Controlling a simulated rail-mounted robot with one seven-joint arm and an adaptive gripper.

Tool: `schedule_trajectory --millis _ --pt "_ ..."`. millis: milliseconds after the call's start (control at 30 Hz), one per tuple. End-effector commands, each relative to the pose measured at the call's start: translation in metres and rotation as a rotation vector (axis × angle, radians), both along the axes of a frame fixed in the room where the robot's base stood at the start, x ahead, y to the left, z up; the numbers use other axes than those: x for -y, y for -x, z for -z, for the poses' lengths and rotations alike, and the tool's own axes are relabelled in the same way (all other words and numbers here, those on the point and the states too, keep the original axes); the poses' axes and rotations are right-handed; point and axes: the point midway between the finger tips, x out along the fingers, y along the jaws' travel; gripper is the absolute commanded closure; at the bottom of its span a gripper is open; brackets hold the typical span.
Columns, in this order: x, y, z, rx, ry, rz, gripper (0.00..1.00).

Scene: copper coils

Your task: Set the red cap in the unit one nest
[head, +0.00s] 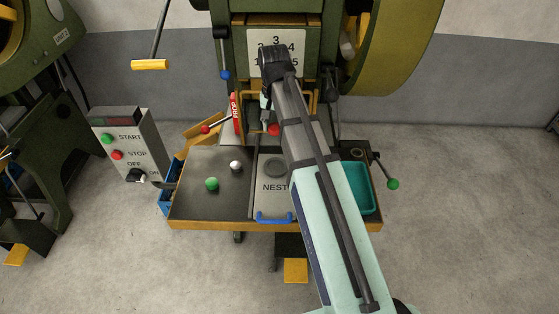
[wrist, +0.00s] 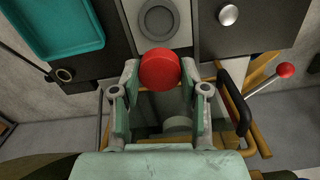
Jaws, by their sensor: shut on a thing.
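The red cap (wrist: 160,68) is held between the fingertips of my gripper (wrist: 160,84) in the wrist view. In the head view the cap (head: 274,129) shows as a small red spot beside my arm, below the press front. The nest is a round grey ring (wrist: 158,18) on a light plate in the wrist view, just beyond the cap. In the head view the nest ring (head: 274,168) lies on the plate marked NEST (head: 268,200), nearer the table's front than the cap. My arm hides part of the plate. The cap's height above the surface is hard to tell.
A teal tray (head: 360,187) lies right of the plate. Green (head: 211,184) and silver (head: 236,166) knobs stand on the dark table top (head: 190,200) at left. A red-knobbed lever (head: 206,129) and yellow guard bars (wrist: 262,140) are close to my gripper.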

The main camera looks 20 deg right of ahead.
Motion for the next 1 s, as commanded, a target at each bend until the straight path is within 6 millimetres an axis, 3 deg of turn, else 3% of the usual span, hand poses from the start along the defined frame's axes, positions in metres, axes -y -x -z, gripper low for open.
schedule_trajectory --millis 300,500,833,1000 --pt "0.000 0.002 0.074 -0.004 0.000 0.002 0.87" --pt "0.000 0.001 0.109 -0.002 0.000 0.002 0.87" --pt "0.000 0.000 0.130 0.000 0.000 0.002 0.87" --pt "0.000 0.000 0.150 -0.001 0.000 0.002 0.87"
